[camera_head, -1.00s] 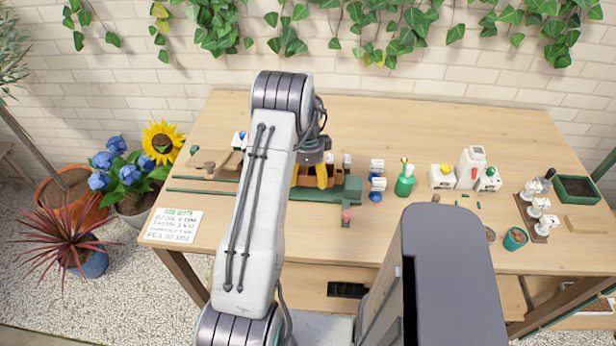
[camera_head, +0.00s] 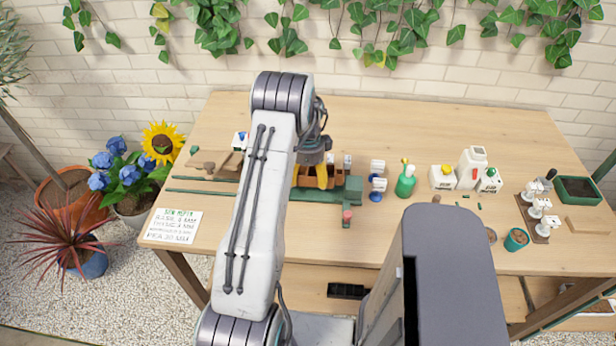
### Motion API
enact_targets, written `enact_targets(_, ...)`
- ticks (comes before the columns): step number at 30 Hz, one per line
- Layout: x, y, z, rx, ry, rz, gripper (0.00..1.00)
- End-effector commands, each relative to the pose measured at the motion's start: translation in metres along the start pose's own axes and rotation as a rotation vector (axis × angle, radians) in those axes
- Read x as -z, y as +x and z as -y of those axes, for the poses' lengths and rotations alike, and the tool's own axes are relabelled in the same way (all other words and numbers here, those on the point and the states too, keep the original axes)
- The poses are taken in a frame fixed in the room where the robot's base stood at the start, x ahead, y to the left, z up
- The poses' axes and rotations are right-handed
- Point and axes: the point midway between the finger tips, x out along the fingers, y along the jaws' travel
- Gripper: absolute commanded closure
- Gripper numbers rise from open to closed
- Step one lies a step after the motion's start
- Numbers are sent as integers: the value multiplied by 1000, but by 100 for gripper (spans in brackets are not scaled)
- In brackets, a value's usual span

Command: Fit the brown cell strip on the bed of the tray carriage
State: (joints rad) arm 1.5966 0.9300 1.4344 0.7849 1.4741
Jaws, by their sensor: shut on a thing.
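The brown cell strip (camera_head: 307,181) shows as a brown row of cells at the green tray carriage, partly hidden behind my arm and gripper. My gripper (camera_head: 321,183), with yellow fingers, is at the strip and shut on it. The green tray carriage (camera_head: 349,190) shows at the strip's right end and along its front edge. The strip appears at or just over the carriage bed; whether it is seated flat I cannot tell. Its left part is hidden by my arm.
Green rails (camera_head: 200,191) run left along the table. A small red-topped post (camera_head: 347,217) stands in front of the carriage. Right of it are blue-and-white pieces (camera_head: 377,182), a green spray bottle (camera_head: 405,181) and white containers (camera_head: 471,168).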

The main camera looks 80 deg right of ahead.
Motion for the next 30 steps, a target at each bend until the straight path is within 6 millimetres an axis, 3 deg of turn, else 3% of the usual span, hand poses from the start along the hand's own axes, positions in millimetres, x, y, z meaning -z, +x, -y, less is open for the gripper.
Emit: enact_targets(30, 0, 21, 1, 1, 0, 0, 62)
